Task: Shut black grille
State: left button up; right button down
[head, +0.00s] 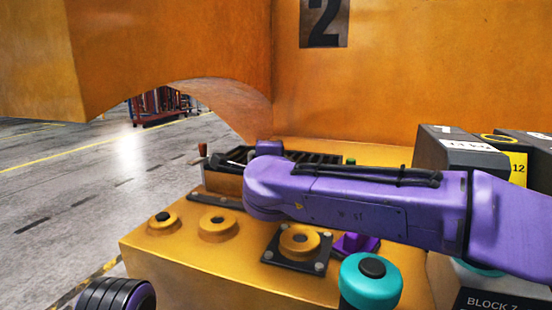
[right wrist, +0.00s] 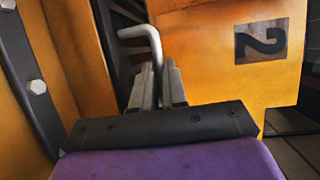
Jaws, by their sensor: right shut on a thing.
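The black grille (head: 318,158) is a dark slatted panel at the back of the orange casting, partly hidden behind my right arm. Its dark slats also show in the right wrist view (right wrist: 118,42), upper left of the jaws. A bent pale metal handle (right wrist: 147,33) rises from between the fingers of my right gripper (right wrist: 162,80), which is shut on it. In the head view the right gripper (head: 236,158) is small and dark at the grille's left end. How far the grille stands open I cannot tell.
Bolted round bosses (head: 218,226) and a teal knob with a black top (head: 371,283) stand on the casting in front of my right arm. Dark labelled blocks (head: 462,157) stand at right. An orange wall marked 2 (head: 400,70) rises behind. Open floor lies left.

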jog(key=shift+s+a+f, duration=0.1)
jog(key=shift+f, duration=0.5)
jog(key=c, duration=1.2)
grip_release()
jog(key=shift+o, duration=0.2)
jog(key=shift+r, duration=0.1)
jog(key=shift+r, duration=0.15)
jog(key=shift+r, duration=0.35)
jog(key=s+d+r+p, duration=0.1)
jog(key=s+r+p, duration=0.1)
jog(key=s+r, duration=1)
jog(key=shift+s+d, duration=0.25)
jog(key=shift+s, duration=0.6)
